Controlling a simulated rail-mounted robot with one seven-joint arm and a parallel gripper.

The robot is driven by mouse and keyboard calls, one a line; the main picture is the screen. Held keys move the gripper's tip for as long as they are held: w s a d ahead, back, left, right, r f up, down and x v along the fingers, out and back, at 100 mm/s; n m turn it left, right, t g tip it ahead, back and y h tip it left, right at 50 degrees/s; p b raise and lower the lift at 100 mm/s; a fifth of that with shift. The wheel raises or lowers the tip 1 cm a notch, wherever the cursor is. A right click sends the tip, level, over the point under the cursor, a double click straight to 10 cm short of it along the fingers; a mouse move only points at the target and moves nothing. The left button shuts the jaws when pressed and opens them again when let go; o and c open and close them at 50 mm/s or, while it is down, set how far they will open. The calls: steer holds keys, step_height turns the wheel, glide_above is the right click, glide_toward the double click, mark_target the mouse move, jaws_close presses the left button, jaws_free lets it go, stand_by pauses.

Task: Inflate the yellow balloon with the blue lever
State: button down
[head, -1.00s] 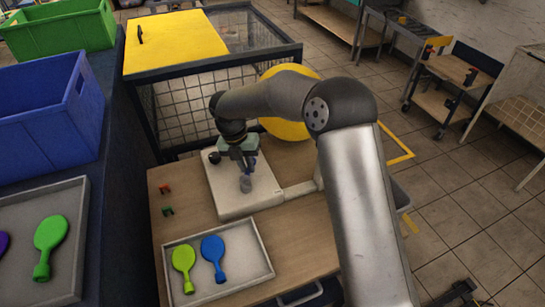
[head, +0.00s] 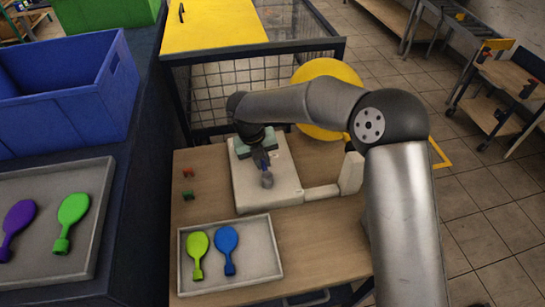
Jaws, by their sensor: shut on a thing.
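A white machine (head: 245,190) stands on the wooden table, with a pale side arm reaching right. My gripper (head: 262,162) is low over the machine, tilted and shut on the blue lever (head: 265,168), of which only a sliver shows. A grey cylinder (head: 267,181) stands just in front of the fingertips. A large rounded yellow shape (head: 325,70), which looks like the inflated yellow balloon, is behind my forearm; its lower part and its attachment are partly hidden.
A grey tray (head: 262,270) in front holds a yellow-green and a blue flat balloon. An orange and a green small piece lie left of the machine. A blue bin (head: 60,105) and another tray (head: 85,270) are at left. A yellow-topped mesh cage (head: 210,25) stands behind.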

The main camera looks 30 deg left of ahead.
stand_by(0.3)
steer(key=c, duration=1.4)
jaws_free()
step_height(320, 180, up, 17)
steer(key=s+a+b, duration=0.2)
steer(key=shift+s+a, duration=0.15)
steer(key=shift+a, duration=0.15)
steer(key=shift+r, duration=0.1)
